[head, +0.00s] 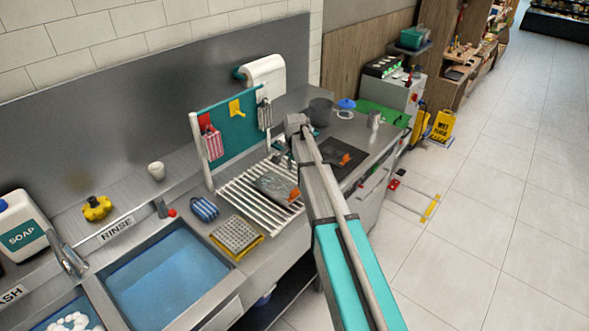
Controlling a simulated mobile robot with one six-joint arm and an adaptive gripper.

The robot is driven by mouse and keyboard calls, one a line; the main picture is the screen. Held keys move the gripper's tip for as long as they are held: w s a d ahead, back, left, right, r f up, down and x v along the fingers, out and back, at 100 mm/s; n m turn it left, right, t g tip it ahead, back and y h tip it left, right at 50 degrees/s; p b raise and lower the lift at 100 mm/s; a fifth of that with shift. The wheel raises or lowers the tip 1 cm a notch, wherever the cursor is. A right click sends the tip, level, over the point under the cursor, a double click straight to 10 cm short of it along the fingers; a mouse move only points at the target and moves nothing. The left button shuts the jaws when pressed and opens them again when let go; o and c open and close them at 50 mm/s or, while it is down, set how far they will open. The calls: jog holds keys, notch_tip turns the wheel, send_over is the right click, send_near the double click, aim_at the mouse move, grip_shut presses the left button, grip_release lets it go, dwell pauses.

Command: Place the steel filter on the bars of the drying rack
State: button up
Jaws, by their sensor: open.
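The drying rack (240,196), a set of pale parallel bars, stands on the steel counter right of the sink. A flat dark grey piece with an orange end (277,187) lies on its bars; I cannot tell whether it is the steel filter. A grey perforated block (237,234) sits on a yellow base on the counter in front of the rack. My arm reaches from the bottom right up to the counter just right of the rack and covers part of it.
A teal board with hanging tools (234,128) stands behind the rack. A blue striped item (204,209) lies left of it. A black mat (330,155) with an orange item and a grey pot (321,111) are farther right. The sink (165,280) is at front left.

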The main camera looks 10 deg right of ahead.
dwell(0.3)
jog(key=s+a+n, duration=0.3)
jog(key=s+n, duration=0.7)
jog(key=s, duration=1.8)
jog(key=shift+s+a+n, duration=0.15)
jog(key=shift+s+n, duration=0.1)
jog(key=shift+n, duration=0.15)
notch_tip(320, 180, down, 5)
jog(key=b, duration=0.5)
jog(key=shift+f, duration=0.15)
